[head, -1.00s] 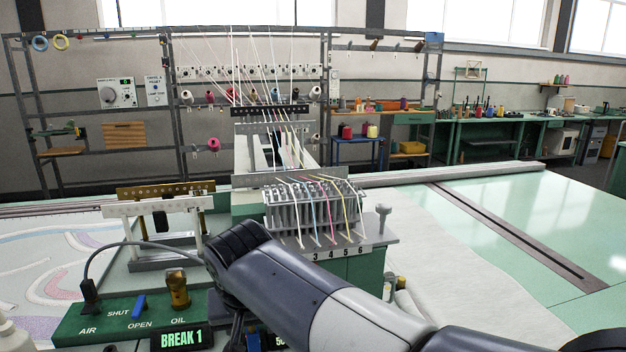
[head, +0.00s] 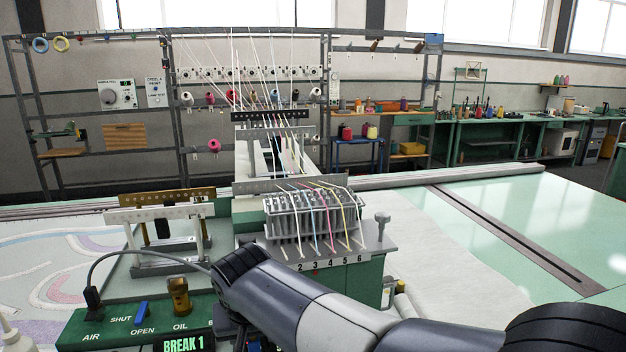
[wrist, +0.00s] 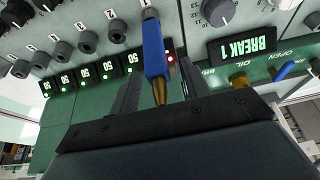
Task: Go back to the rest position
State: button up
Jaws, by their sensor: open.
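My gripper (wrist: 160,88) is open in the wrist view, its two dark fingers apart in front of a green control panel (wrist: 95,108). A blue thing with a brass-coloured tip (wrist: 154,50) shows between the fingers; whether it touches them I cannot tell. In the head view my arm reaches in from the lower right and bends down behind the front console. My gripper is hidden there.
The tufting head (head: 315,222) with numbered threads stands just beyond my arm. A green console with a blue lever (head: 141,313), a brass oil fitting (head: 180,297) and a BREAK 1 display (wrist: 243,44) is close by. White cloth (head: 440,250) lies to the right.

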jog(key=shift+r+p, duration=1.95)
jog(key=shift+r, duration=0.85)
